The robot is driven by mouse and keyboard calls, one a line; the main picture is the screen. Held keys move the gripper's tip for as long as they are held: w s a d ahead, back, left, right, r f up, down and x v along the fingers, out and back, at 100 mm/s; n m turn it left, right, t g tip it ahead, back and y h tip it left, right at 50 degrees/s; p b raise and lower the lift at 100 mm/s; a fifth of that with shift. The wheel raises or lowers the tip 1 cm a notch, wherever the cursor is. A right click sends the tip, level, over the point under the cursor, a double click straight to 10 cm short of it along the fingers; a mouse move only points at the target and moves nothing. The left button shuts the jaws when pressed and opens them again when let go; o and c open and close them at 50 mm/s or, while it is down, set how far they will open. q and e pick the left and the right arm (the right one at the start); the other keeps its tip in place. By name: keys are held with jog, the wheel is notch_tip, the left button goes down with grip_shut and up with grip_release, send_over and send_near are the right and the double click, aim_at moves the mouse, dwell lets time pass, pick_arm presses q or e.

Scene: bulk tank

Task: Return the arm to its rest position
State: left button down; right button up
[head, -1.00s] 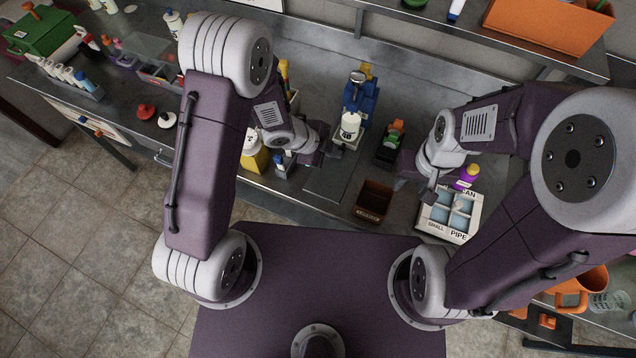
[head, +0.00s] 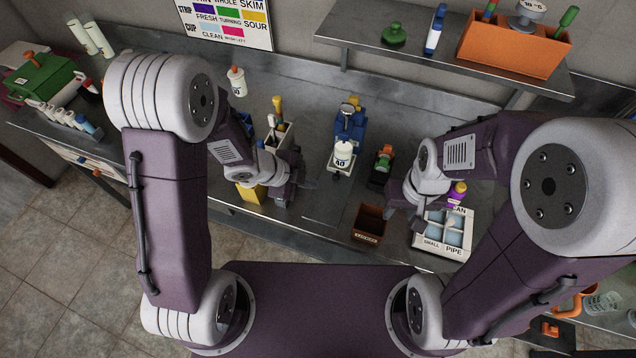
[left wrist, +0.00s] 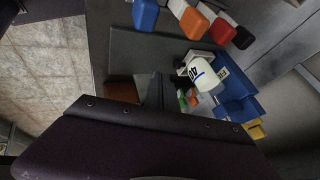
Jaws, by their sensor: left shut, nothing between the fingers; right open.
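My left arm reaches in from the left in the head view and bends over the steel counter. My left gripper (head: 304,186) is shut and empty above the counter's front part, left of a white cup marked 40 (head: 343,153) and apart from it. In the left wrist view its dark fingers (left wrist: 160,90) point toward the counter, with the white cup (left wrist: 198,74) beyond them to the right. My right gripper (head: 416,222) is open at the left edge of a white compartment tray (head: 432,244); whether it touches the tray is unclear.
A blue stand (head: 350,121) rises behind the cup. A brown open box (head: 369,223) and a dark tray with green and orange items (head: 383,165) lie between the grippers. A yellow container (head: 252,193) is under my left forearm. The shelf (head: 440,68) overhangs at the back.

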pick_arm(q)
jog(key=w+a+r+n+t, duration=0.1)
jog(key=a+r, duration=0.1)
jog(key=r, duration=0.1)
jog(key=w+a+r+n+t+y, duration=0.1)
jog(key=a+r+n, duration=0.1)
jog(key=a, duration=0.1)
jog(key=w+a+r+n+t+y, duration=0.1)
jog(key=a+r+n, duration=0.1)
jog(key=r, duration=0.1)
jog(key=shift+w+a+r+t, duration=0.25)
jog(key=shift+w+r+t, duration=0.1)
jog(key=shift+w+t, duration=0.05)
jog(key=s+a+n+g+y, duration=0.1)
jog(key=s+a+n+y, duration=0.35)
jog(key=a+n, duration=0.4)
jog(key=s+d+f+n+g, duration=0.1)
jog(key=s+f+n+g, duration=0.2)
jog(key=s+n+g, duration=0.2)
jog(key=s+n, duration=0.3)
jog(key=s, duration=0.2)
jog(key=shift+s+d, duration=0.15)
jog(key=shift+s, duration=0.1)
pick_arm(e)
jog(key=shift+s+a+r, duration=0.25)
jog(key=shift+s+r, duration=0.15)
jog(key=shift+s, duration=0.05)
